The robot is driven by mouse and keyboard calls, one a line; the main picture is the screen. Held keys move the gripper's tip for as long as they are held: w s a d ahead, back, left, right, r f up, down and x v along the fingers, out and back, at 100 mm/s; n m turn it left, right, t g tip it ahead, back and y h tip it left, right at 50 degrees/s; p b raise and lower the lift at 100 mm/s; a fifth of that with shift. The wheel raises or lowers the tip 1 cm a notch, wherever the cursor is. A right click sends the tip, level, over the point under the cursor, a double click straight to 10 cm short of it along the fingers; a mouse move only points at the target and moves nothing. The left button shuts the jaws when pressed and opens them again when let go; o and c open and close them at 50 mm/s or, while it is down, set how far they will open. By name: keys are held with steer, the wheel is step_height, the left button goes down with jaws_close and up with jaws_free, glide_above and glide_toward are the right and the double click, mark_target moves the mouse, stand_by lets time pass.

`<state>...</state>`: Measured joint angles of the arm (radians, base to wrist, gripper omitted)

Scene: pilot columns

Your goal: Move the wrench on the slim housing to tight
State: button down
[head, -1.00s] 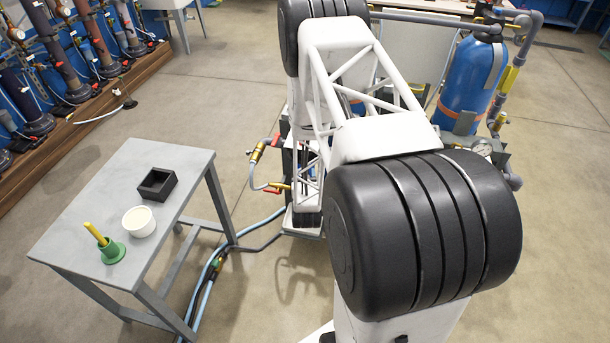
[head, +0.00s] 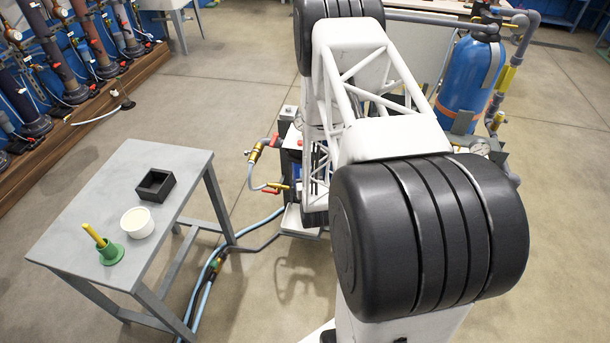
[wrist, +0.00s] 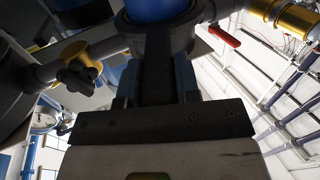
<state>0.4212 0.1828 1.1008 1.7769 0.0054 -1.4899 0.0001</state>
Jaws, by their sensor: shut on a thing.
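In the wrist view, the dark wrench (wrist: 156,62) runs from a dark ring around a blue cylinder, which looks like the slim housing (wrist: 150,8), down between my fingers. My gripper (wrist: 157,78) is shut on the wrench's handle, with one blue-grey finger on each side. The wrench's ring is around the lower end of the housing, and only a small part of the housing shows at the top edge. In the head view my arm covers the gripper and the wrench. I cannot read any tight mark.
A wide blue vessel (head: 468,80) with grey pipes stands at the right. Red-handled valves (head: 277,140) are left of my arm. A grey table (head: 85,240) holds a black box (head: 155,185), a white bowl (head: 137,222) and a green holder (head: 111,253). Hoses (head: 215,262) lie on the floor.

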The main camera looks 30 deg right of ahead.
steer(key=shift+d, duration=0.1)
steer(key=c, duration=0.8)
jaws_free()
steer(key=shift+c, duration=0.2)
steer(key=shift+s, duration=0.1)
steer(key=v, duration=0.7)
steer(key=shift+s, duration=0.3)
